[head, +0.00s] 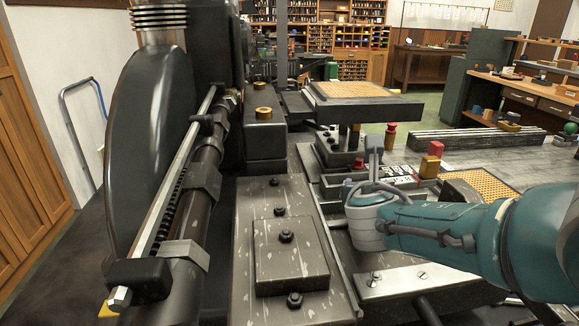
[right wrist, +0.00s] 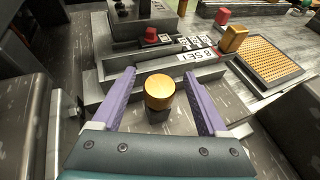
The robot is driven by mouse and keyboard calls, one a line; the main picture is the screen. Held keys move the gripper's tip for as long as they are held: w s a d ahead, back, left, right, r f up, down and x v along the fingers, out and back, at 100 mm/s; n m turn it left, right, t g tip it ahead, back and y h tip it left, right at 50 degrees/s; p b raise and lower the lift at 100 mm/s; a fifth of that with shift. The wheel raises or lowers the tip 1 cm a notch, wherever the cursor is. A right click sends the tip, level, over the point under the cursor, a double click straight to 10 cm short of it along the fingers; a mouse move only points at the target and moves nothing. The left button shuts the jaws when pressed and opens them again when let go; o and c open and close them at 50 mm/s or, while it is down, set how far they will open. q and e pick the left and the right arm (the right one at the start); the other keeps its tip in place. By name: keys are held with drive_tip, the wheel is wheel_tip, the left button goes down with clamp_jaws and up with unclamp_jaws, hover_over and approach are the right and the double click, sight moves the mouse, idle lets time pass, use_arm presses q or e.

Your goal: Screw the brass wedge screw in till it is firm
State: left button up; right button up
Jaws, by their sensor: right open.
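The brass wedge screw (right wrist: 160,92) shows in the right wrist view as a round golden head on a dark stem. My right gripper (right wrist: 160,75) is open, with one purple finger on each side of the screw head. Small gaps show between the head and both fingers, so it is not gripped. In the head view my right gripper (head: 374,150) reaches in from the right over the machine bed, and the screw is hidden there. My left gripper is not in view.
A red knob (right wrist: 150,35) and lettered type blocks (right wrist: 195,52) lie just beyond the screw. A yellow block (right wrist: 234,40) and a perforated plate (right wrist: 268,60) are to the right. A black wheel (head: 150,140) and bar fill the left of the head view.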

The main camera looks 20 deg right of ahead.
drive_tip(key=shift+s+a+r+p, duration=0.1)
drive_tip(key=shift+s+r+p, duration=0.1)
drive_tip(key=shift+p, duration=0.2)
drive_tip(key=p+v, duration=0.7)
drive_tip(key=v, duration=0.1)
drive_tip(key=shift+r, duration=0.15)
drive_tip(key=shift+s+a, duration=0.4)
drive_tip(key=shift+s, duration=0.15)
